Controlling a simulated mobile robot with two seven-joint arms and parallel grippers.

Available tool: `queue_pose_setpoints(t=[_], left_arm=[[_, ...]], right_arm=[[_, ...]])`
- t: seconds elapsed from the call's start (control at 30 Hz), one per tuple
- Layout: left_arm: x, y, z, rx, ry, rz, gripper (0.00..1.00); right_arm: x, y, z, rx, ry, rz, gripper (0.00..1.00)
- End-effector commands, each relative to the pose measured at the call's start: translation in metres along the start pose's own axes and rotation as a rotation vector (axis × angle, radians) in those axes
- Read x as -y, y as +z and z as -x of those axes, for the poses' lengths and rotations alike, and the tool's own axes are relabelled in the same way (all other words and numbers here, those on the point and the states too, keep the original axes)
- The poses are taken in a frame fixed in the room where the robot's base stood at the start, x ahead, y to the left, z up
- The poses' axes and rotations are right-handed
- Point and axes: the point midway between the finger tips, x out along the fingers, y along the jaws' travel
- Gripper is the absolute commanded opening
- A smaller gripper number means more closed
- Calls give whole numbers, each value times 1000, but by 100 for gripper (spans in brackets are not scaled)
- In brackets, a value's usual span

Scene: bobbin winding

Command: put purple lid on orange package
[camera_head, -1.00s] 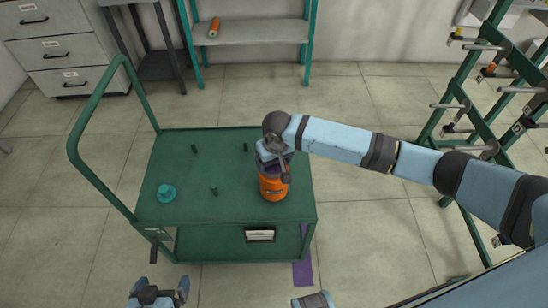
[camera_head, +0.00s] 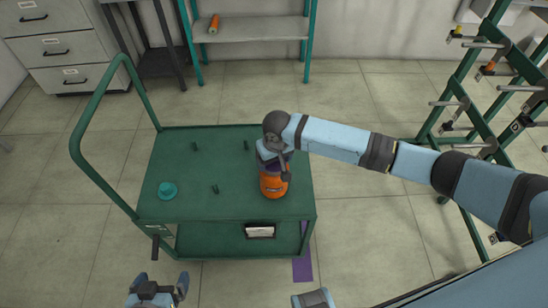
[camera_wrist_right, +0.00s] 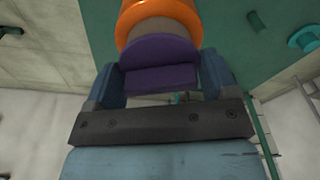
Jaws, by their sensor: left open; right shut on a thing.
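The orange package (camera_head: 273,187) stands upright on the right part of the green cart's top. The purple lid (camera_wrist_right: 160,65) is between the fingers of my right gripper (camera_wrist_right: 162,82), which is shut on it. In the right wrist view the lid lies against the package (camera_wrist_right: 160,12), with a grey-brown band between lid and orange rim. In the head view my right gripper (camera_head: 272,165) is directly over the package and hides most of the lid. I cannot tell whether the lid is fully seated. My left gripper (camera_head: 157,286) is open and empty in front of the cart.
The green cart (camera_head: 200,209) has a tall handle at its left. A shelf (camera_head: 250,32) with an orange bobbin (camera_head: 214,23) is behind. A green rack (camera_head: 470,110) stands right.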

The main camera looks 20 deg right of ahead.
Motion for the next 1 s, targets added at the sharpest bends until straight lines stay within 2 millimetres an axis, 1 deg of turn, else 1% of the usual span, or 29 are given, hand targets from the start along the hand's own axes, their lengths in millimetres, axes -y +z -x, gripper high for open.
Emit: queue_pose_setpoints(t=[0.07, 0.1, 0.17, 0.2, 0.47, 0.57, 0.67, 0.9, 1.0], left_arm=[[-1, 0, 0, -1, 0, 2, 100], [-1, -1, 0, -1, 0, 3, 100], [-2, -1, 0, -2, 0, 6, 100], [-2, -1, 0, -2, 0, 7, 100], [-5, -4, -1, -12, -1, 13, 100], [-4, -2, -2, -18, -2, 1, 100], [-3, -1, -1, -12, -2, -3, 100], [0, -2, 4, -12, -3, -21, 100], [0, -2, 4, -13, -3, -23, 100]], right_arm=[[0, 0, 0, 0, 0, 0, 57], [0, 0, 0, 0, 0, 0, 84], [0, 0, 0, 0, 0, 0, 97], [0, 0, 0, 0, 0, 0, 100], [0, 0, 0, 0, 0, 0, 100], [0, -1, 10, -2, -1, 0, 100], [0, -1, 30, -3, -2, 1, 100], [0, -1, 87, -3, -1, 0, 100], [0, -1, 107, -2, -2, 1, 100]])
